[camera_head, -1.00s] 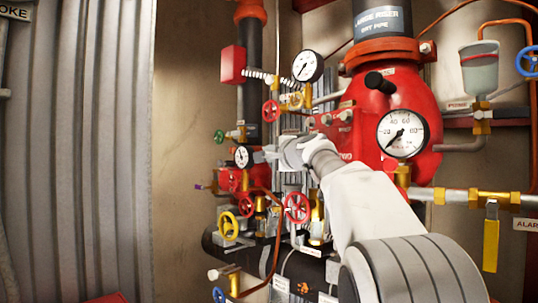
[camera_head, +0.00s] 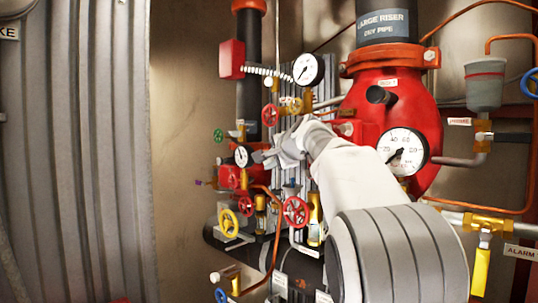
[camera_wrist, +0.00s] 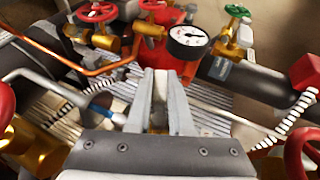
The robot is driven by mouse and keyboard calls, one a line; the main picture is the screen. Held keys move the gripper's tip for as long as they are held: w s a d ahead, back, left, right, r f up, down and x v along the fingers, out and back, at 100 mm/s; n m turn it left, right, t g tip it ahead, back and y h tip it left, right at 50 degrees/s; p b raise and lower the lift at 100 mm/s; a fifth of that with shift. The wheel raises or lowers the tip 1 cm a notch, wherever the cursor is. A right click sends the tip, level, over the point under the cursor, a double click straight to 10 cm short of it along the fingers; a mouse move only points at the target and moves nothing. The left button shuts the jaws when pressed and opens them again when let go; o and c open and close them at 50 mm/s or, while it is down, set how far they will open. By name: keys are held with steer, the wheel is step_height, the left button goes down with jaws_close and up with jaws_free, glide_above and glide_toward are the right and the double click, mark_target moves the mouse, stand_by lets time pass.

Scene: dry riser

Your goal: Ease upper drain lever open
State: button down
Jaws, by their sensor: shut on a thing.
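My gripper (camera_head: 266,157) is at the middle of the valve cluster in the head view, just right of a small white gauge (camera_head: 242,156). In the wrist view its two grey fingers (camera_wrist: 160,105) are closed around a narrow pale piece (camera_wrist: 160,85). This piece looks like the upper drain lever, but the fingers cover most of it. Its pivot and angle cannot be made out. The small gauge also shows beyond the fingertips in the wrist view (camera_wrist: 188,41).
Red (camera_head: 296,211) and yellow (camera_head: 228,222) handwheels sit below my gripper. A copper pipe (camera_wrist: 70,60) and a red box (camera_wrist: 305,72) are close by in the wrist view. A large gauge (camera_head: 403,152) and a hanging yellow lever (camera_head: 480,272) are to the right. A corrugated panel (camera_head: 80,150) stands left.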

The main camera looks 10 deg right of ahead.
stand_by(0.4)
steer(key=c, duration=0.8)
jaws_free()
steer(key=shift+s, duration=0.1)
steer(key=b+v, duration=0.2)
steer(key=v, duration=0.5)
steer(key=shift+s, duration=0.15)
steer(key=shift+r, duration=0.15)
